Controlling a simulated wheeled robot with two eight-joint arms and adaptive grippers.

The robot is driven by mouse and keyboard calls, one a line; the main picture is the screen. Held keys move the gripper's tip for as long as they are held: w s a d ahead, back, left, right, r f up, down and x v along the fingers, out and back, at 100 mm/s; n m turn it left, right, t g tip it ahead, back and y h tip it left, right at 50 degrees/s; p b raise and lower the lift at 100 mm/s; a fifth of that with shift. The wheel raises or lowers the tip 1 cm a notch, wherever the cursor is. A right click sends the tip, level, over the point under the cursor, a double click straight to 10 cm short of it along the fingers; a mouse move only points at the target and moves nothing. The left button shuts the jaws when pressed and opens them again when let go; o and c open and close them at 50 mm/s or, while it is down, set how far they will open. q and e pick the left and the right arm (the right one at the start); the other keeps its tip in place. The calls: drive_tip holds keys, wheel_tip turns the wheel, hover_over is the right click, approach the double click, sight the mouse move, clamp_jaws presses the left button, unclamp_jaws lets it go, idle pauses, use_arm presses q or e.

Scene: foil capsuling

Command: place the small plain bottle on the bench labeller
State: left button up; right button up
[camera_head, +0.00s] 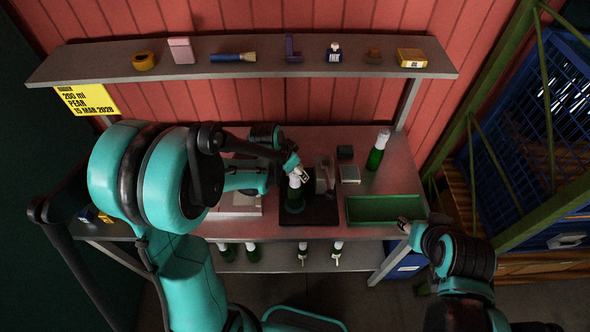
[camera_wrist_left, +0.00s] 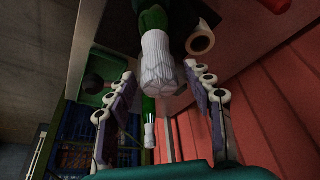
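A small green bottle with a white foil top (camera_head: 294,194) stands upright on the dark base of the bench labeller (camera_head: 320,215), left of its grey upright part. No label shows on it from here. My left gripper (camera_head: 300,174) is at the bottle's top. In the left wrist view its fingers are spread apart, with the white foil neck (camera_wrist_left: 160,58) near and between the fingertips; contact is not visible. A pale roll (camera_wrist_left: 201,41) is beside the bottle. My right gripper (camera_head: 405,226) is by the bench's front right edge; its finger opening is too small to tell.
A larger foil-topped green bottle (camera_head: 377,152) stands at the back right, behind an empty-looking green tray (camera_head: 385,209). A small box (camera_head: 349,174) lies beside the labeller. The overhead shelf (camera_head: 250,70) holds several small items. Several bottles (camera_head: 253,252) are on the lower shelf.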

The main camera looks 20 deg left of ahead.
use_arm(q)
drive_tip(key=shift+r, duration=0.2)
drive_tip(key=p+v, duration=0.2)
drive_tip(key=v, duration=1)
drive_tip(key=s+r+n+t+y, duration=0.1)
drive_tip(key=s+r+n, duration=0.1)
drive_tip(key=s, duration=0.4)
drive_tip(key=s+r+n+t+y, duration=0.1)
drive_tip(key=s+n+t, duration=0.1)
drive_tip(key=s, duration=0.5)
drive_tip(key=shift+a+r+n, duration=0.3)
drive_tip(key=shift+r+n, duration=0.1)
drive_tip(key=shift+n, duration=0.5)
wheel_tip(320, 180, down, 25)
drive_tip(key=b, duration=2.5)
drive_tip(key=shift+r, duration=0.2)
